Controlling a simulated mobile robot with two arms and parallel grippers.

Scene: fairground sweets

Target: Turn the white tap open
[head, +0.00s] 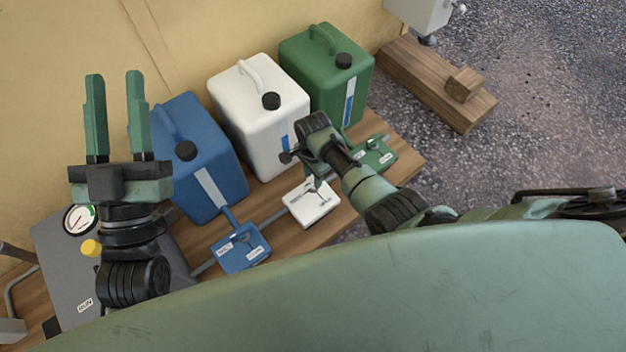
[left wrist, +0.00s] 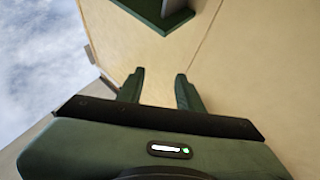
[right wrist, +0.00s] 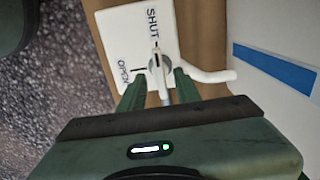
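The white tap's plate (head: 316,208) sits on the wooden bench in front of the white canister (head: 250,105), partly hidden by my right arm. In the right wrist view the plate (right wrist: 112,40) carries the words SHUT and OPEN. A grey lever (right wrist: 157,64) lies between the finger lines, its pointed end towards the SHUT mark. My right gripper (right wrist: 158,82) is open, one finger on each side of the lever; contact cannot be told. In the head view it (head: 311,181) is at the tap. My left gripper (head: 115,74) is open, empty and raised, away from the tap.
A blue tap (head: 240,250) and green tap (head: 376,157) flank the white one, before a blue canister (head: 205,140) and green canister (head: 325,75). A grey box with a gauge (head: 80,219) stands left. A wooden beam (head: 432,80) lies on gravel at the upper right.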

